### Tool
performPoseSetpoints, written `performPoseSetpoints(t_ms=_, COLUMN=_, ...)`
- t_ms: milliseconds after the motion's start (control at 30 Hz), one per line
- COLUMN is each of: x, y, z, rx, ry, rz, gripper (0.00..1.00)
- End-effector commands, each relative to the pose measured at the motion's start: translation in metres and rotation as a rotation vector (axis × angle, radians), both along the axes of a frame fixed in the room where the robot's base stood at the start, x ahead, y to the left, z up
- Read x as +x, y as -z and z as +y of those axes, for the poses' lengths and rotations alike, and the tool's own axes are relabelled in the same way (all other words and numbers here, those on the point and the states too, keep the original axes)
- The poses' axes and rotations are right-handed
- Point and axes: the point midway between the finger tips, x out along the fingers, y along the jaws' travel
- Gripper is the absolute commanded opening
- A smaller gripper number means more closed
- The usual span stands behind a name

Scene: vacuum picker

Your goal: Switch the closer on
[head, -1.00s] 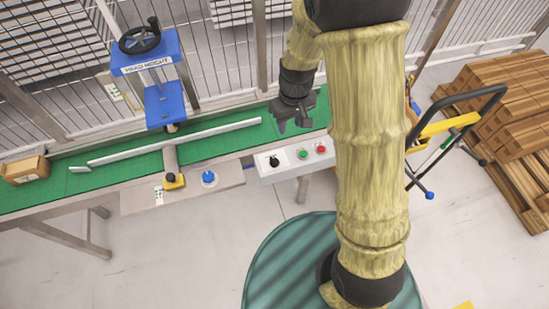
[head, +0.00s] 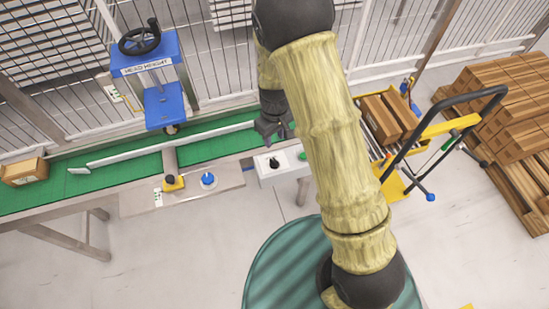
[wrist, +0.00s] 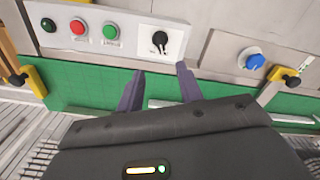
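A black rotary switch (head: 274,162) on a white plate sits on the pale control box (head: 265,182). It also shows in the wrist view (wrist: 160,39), with its pointer turned downward in that picture. Its label is too small to read, so I cannot confirm it is the closer's switch. My gripper (head: 273,134) hangs just behind the box in the head view. In the wrist view my gripper (wrist: 160,72) has its two purple-grey fingers apart and empty, with the switch beyond the gap. No contact shows.
Beside the switch are a green button (wrist: 110,31) and a red button (wrist: 79,27). A blue knob (head: 208,179) and a yellow-based black knob (head: 174,182) sit left. The blue HEAD HEIGHT column (head: 160,105) stands over the green conveyor (head: 120,177). A yellow cart (head: 388,185) stands right.

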Motion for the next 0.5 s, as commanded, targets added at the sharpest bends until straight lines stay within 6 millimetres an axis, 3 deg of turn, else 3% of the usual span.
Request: performPoseSetpoints(t_ms=500, x=0.0, y=0.09, z=-0.001, rx=0.0, ry=0.002, rz=0.002, gripper=0.36)
